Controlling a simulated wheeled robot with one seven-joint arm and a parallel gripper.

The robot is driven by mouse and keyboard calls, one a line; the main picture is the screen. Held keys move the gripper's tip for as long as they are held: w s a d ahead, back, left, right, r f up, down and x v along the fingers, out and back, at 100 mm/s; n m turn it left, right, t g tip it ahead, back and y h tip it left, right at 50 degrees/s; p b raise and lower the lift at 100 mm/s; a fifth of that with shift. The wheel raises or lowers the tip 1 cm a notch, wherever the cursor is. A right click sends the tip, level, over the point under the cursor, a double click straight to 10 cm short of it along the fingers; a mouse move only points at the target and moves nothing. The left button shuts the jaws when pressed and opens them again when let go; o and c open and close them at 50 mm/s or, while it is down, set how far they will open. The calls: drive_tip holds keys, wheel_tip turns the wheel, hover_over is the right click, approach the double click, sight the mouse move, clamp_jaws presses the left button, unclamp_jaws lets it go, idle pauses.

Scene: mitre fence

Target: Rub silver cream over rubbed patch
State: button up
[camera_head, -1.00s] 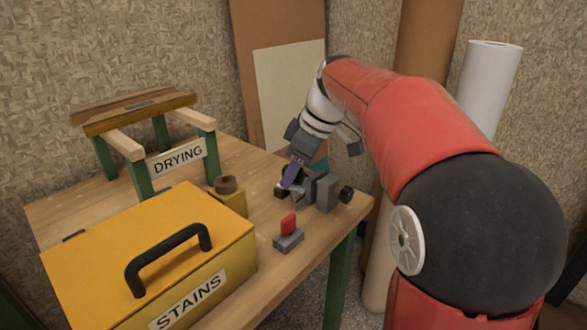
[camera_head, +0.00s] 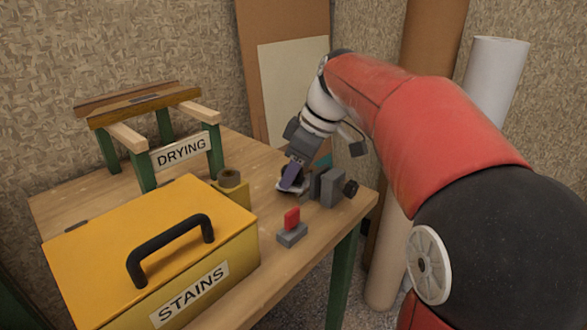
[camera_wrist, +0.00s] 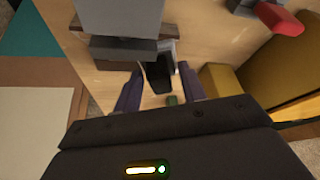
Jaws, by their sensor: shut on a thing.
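My gripper (camera_head: 292,183) has purple fingers and reaches down over the bench, just left of a grey vise-like block (camera_head: 328,188) with a black knob. In the wrist view, my gripper (camera_wrist: 159,90) is shut on a dark block (camera_wrist: 158,76) between its fingers. A pale, light-grey piece (camera_wrist: 168,48) lies right behind the dark block; whether they touch is unclear. The grey block (camera_wrist: 120,15) also shows at the top of the wrist view. No silver cream or rubbed patch can be told apart; the fingers hide much of the work area.
A yellow STAINS box (camera_head: 150,245) with a black handle fills the bench front left. A DRYING rack (camera_head: 180,152) stands behind it.

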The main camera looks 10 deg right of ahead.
drive_tip(key=shift+w+d+p, duration=0.5)
drive_tip(key=shift+w+d, duration=0.2)
drive_tip(key=shift+w, duration=0.3)
drive_tip(key=shift+s+a, duration=0.1)
drive_tip(key=shift+s+a+b, duration=0.35)
drive_tip(key=shift+s, duration=0.2)
drive_tip(key=shift+s+a+b, duration=0.35)
drive_tip(key=shift+s, duration=0.2)
drive_tip(key=shift+w+d, duration=0.1)
drive_tip(key=shift+w+d+p, duration=0.35)
drive_tip(key=shift+w, duration=0.15)
